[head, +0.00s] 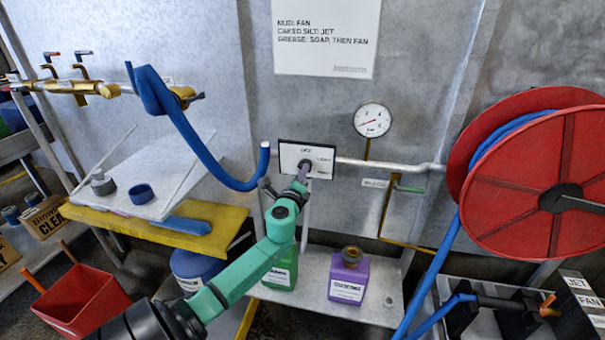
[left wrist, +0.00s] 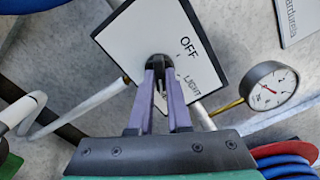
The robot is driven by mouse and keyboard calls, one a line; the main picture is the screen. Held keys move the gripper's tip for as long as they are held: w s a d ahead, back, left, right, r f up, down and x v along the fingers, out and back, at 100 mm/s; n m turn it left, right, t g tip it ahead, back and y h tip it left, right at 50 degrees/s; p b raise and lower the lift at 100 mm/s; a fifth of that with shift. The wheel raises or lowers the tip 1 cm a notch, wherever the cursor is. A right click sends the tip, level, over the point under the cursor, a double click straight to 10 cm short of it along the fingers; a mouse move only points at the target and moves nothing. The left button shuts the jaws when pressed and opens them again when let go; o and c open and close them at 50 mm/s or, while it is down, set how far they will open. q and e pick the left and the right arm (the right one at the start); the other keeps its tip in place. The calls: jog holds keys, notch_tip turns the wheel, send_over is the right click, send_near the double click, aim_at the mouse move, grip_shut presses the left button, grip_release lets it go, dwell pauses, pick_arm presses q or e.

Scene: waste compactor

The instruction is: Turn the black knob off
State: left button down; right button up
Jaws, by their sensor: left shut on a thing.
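The black knob (head: 305,163) sits on a white panel with a dark border (head: 325,157) on the back wall. The left wrist view shows the knob (left wrist: 158,62) between my fingers, on the panel (left wrist: 145,30) marked OFF and LIGHT. My left gripper (head: 303,175) has reached up from below and its purple fingers (left wrist: 160,72) are shut on the knob. The fingers hide much of the knob, so I cannot tell which label it points to. My right gripper is in neither view.
A metal pipe runs to a pressure gauge (head: 372,120) right of the panel. A blue hose (head: 210,155) hangs at the left. A red hose reel (head: 530,185) fills the right. A green jug (head: 282,270) and a purple jug (head: 348,275) stand below.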

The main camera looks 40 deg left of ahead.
pick_arm(q)
jog(key=shift+n, duration=11.9)
jog(key=c, duration=0.9)
grip_release()
jog(key=shift+o, duration=0.2)
